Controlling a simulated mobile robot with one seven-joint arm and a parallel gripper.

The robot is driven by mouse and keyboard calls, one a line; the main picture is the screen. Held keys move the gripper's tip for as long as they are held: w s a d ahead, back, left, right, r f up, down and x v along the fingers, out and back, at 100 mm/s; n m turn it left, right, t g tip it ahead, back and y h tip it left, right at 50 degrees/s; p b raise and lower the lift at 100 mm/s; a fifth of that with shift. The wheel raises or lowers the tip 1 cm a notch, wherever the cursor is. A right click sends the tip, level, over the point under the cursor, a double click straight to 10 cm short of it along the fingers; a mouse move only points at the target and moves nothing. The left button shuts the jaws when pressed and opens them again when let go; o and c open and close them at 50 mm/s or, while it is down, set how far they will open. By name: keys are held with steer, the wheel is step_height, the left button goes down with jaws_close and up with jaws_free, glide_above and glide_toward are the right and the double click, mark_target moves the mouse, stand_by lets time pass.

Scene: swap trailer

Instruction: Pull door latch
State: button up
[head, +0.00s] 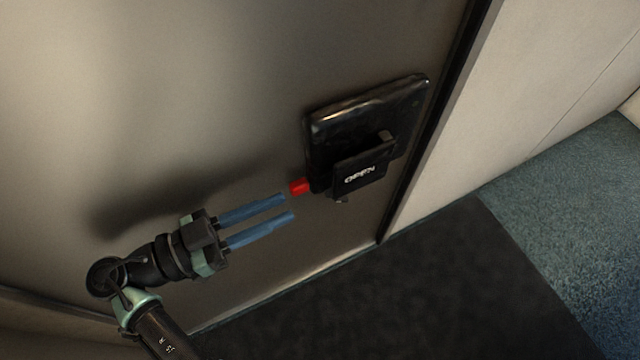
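A black door latch (345,128) with a lower panel of pale lettering is mounted near the right edge of the grey door (200,80). A small red piece (299,187) sticks out at the latch's lower left. My gripper (289,206) has two blue fingers, spread apart with a gap between them. Its fingertips are just left of and below the red piece in the picture. Nothing shows between the fingers. I cannot tell the depth between the fingertips and the latch.
A dark door frame edge (445,110) runs along the door's right side, with a pale wall (560,70) beyond it. A black mat (420,290) lies on the floor below, and blue-grey carpet (570,200) lies to the right. The floor in view is clear.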

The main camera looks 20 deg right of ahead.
mark_target(333, 185)
steer(key=d, duration=0.8)
steer(key=shift+w+d+b, duration=0.15)
steer(key=shift+w+b, duration=0.05)
steer(key=shift+b, duration=0.2)
jaws_close()
stand_by(0.9)
